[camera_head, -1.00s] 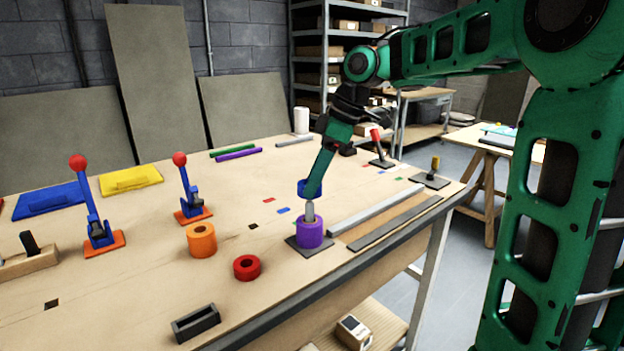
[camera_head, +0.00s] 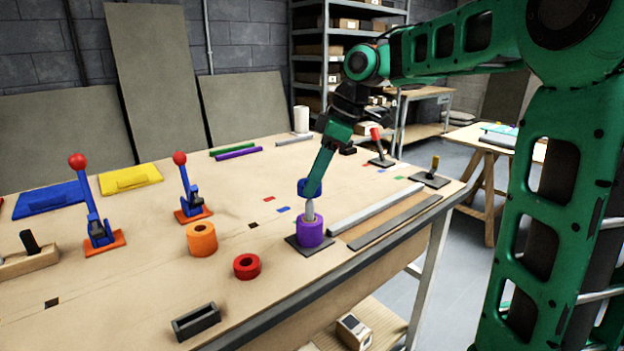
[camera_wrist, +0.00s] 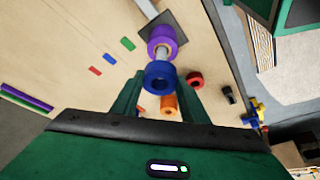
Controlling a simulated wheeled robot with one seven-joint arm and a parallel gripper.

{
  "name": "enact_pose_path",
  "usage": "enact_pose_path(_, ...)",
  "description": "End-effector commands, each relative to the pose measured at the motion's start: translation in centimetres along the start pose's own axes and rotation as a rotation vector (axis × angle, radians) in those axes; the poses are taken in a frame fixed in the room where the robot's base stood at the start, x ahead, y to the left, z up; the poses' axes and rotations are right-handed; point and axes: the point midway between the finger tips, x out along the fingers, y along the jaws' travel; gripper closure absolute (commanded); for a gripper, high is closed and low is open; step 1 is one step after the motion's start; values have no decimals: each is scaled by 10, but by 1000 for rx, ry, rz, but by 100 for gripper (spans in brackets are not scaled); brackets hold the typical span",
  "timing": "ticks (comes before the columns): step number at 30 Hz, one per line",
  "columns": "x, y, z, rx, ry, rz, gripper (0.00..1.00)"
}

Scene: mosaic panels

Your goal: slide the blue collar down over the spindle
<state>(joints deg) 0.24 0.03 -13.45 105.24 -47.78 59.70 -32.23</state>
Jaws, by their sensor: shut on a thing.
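The blue collar (camera_head: 302,187) is between the fingertips of my gripper (camera_head: 312,188), right at the top of the spindle (camera_head: 310,210). In the wrist view my gripper (camera_wrist: 160,82) is shut on the blue collar (camera_wrist: 159,88), one finger on each side. The pale spindle (camera_wrist: 162,54) shows between the blue and purple collars. A purple collar (camera_head: 310,235) sits around the lower spindle on a dark square base plate (camera_head: 298,245). I cannot tell whether the spindle's tip is inside the blue collar.
An orange collar (camera_head: 201,240) and a red collar (camera_head: 246,267) stand left of the spindle. A dark slotted block (camera_head: 196,322) lies near the front edge. Grey bars (camera_head: 375,210) lie close on the right. Two red-knobbed levers (camera_head: 187,190) stand farther left.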

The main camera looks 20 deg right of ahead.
Motion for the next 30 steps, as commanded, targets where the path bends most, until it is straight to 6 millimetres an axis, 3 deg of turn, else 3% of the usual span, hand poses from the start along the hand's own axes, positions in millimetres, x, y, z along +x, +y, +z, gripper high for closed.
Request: enact_pose_path(30,10,0,4,0,1,0,94)
